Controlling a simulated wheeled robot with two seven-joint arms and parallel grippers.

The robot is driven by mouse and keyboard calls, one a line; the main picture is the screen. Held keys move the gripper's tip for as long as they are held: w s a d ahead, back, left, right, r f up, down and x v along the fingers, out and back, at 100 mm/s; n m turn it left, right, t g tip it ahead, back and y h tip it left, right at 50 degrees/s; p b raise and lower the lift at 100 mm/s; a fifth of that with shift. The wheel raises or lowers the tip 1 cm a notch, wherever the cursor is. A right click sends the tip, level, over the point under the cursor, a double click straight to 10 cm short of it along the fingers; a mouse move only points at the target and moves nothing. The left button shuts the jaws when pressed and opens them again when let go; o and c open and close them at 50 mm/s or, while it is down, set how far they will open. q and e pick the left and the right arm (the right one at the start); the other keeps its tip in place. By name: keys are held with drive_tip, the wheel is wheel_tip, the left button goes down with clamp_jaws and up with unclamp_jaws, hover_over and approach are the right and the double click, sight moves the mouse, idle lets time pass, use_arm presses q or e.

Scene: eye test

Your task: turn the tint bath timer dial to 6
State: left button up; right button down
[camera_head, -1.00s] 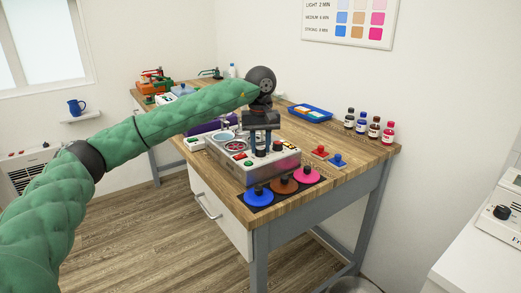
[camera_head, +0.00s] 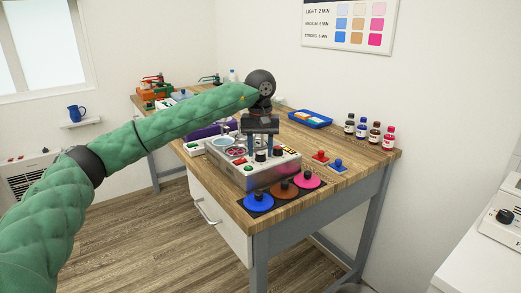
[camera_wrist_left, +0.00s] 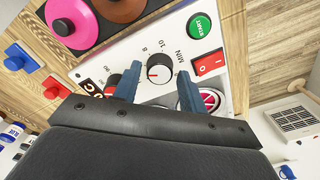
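The timer dial (camera_wrist_left: 160,68) is a round black knob with a white mark, on the pale top of the tint bath (camera_head: 275,168). "MIN", 8 and 10 can be read around it in the left wrist view. The white mark faces left in that view, and the number it points to cannot be read. My left gripper (camera_head: 260,140) is over the bath. Its two blue fingers (camera_wrist_left: 159,72) stand on either side of the dial, with gaps between them and the knob. It is open and empty. My right gripper does not show.
A green START button (camera_wrist_left: 199,25) and a red switch (camera_wrist_left: 209,65) are close to the dial. Blue (camera_head: 258,202), brown (camera_head: 284,190) and pink (camera_head: 307,181) knobbed discs lie before the bath. Several bottles (camera_head: 375,133) and a blue tray (camera_head: 310,117) stand farther back.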

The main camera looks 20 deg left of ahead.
sight(260, 153)
use_arm(q)
drive_tip(key=shift+o, duration=0.5)
drive_tip(key=shift+r, duration=0.1)
wheel_tip(260, 153, up, 8)
drive_tip(key=shift+f, duration=0.25)
